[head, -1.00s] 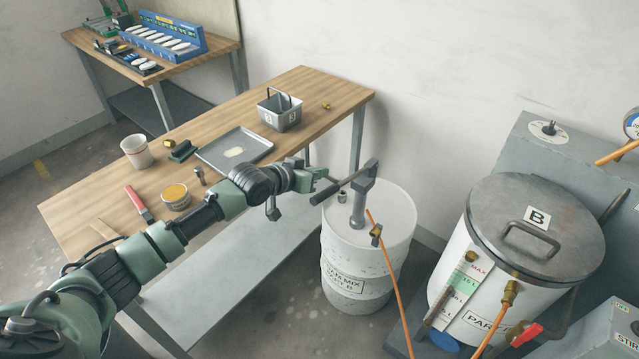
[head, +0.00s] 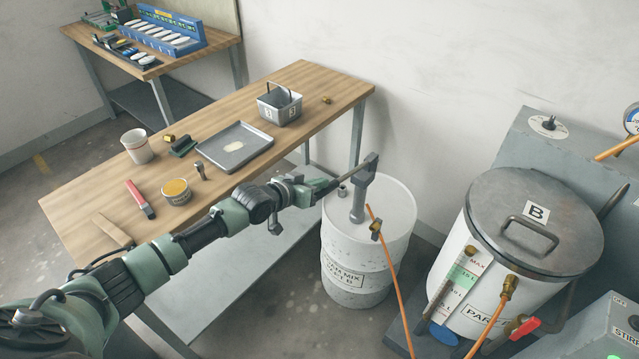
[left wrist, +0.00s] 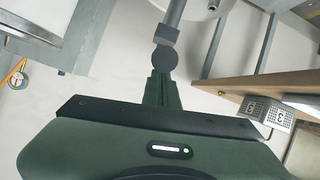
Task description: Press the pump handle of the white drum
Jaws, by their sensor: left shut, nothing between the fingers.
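The white drum (head: 350,270) stands on the floor right of the bench, with a grey pump (head: 358,205) on its lid. The pump handle (head: 350,174) runs from the pump head down-left to my left gripper (head: 324,187). My left gripper is shut with nothing between its fingers; it covers the handle's outer end in the head view. In the left wrist view the shut fingers (left wrist: 162,88) overlap the handle's dark round end (left wrist: 164,60). I cannot tell whether they touch. My right gripper is out of view.
The wooden bench (head: 310,90) holds a tray (head: 235,148), a metal basket (head: 280,105), a cup and small tools. An orange hose (head: 393,275) runs down past the drum's right side. A lidded tank B (head: 535,225) stands further right, by the wall.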

